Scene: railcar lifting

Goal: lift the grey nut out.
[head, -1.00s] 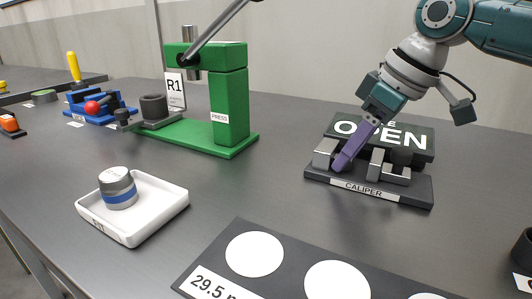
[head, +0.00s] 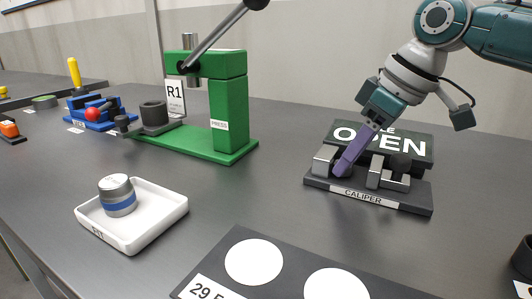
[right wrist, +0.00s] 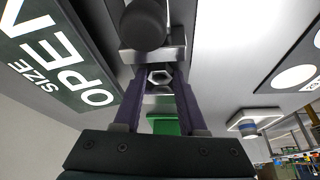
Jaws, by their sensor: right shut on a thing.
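The grey hex nut (right wrist: 160,77) shows in the right wrist view between my purple fingers, at the jaws of the caliper. My right gripper (head: 343,166) is shut on the nut, its fingertips down at the caliper (head: 400,203), beside the caliper's left jaw block (head: 324,160). In the head view the fingers hide the nut. I cannot tell whether the nut is clear of the caliper's base. My left gripper is not in view.
A green press (head: 229,115) with a long lever stands left. A white tray (head: 160,226) holds a grey cylinder with a blue band (head: 117,196). A dark plate with white circles (head: 210,262) lies in front.

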